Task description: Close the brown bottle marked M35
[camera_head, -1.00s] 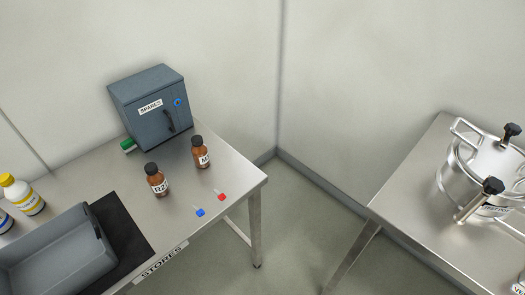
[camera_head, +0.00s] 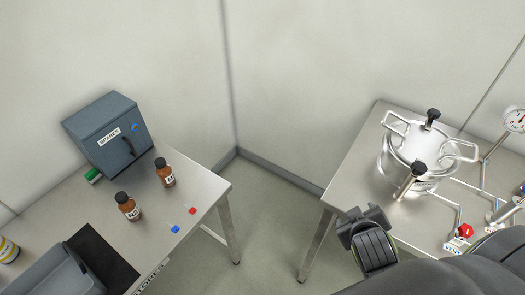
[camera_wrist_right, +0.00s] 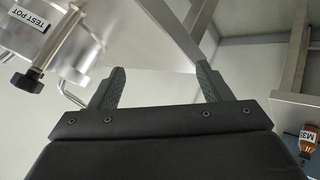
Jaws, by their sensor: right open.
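Two brown bottles with dark caps and white labels stand upright on the left steel table: a nearer one (camera_head: 128,207) and a farther one (camera_head: 165,173). Their labels are too small to read surely in the head view. In the right wrist view, a brown bottle marked M3 and a cut-off character (camera_wrist_right: 309,135) shows at the right edge, partly out of frame; I cannot tell the state of its cap. My right gripper (camera_head: 352,222) is over the gap by the right table, away from the bottles. Its fingers (camera_wrist_right: 157,87) are apart with nothing between them. My left gripper is not in view.
The left table also holds a grey-blue cabinet (camera_head: 108,134), a blue tag (camera_head: 175,229), a red tag (camera_head: 193,210) and a grey bin (camera_head: 55,275). The right table carries a steel pot (camera_head: 405,150) with clamps, pipes and a red valve handle (camera_head: 465,230). Open floor separates the tables.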

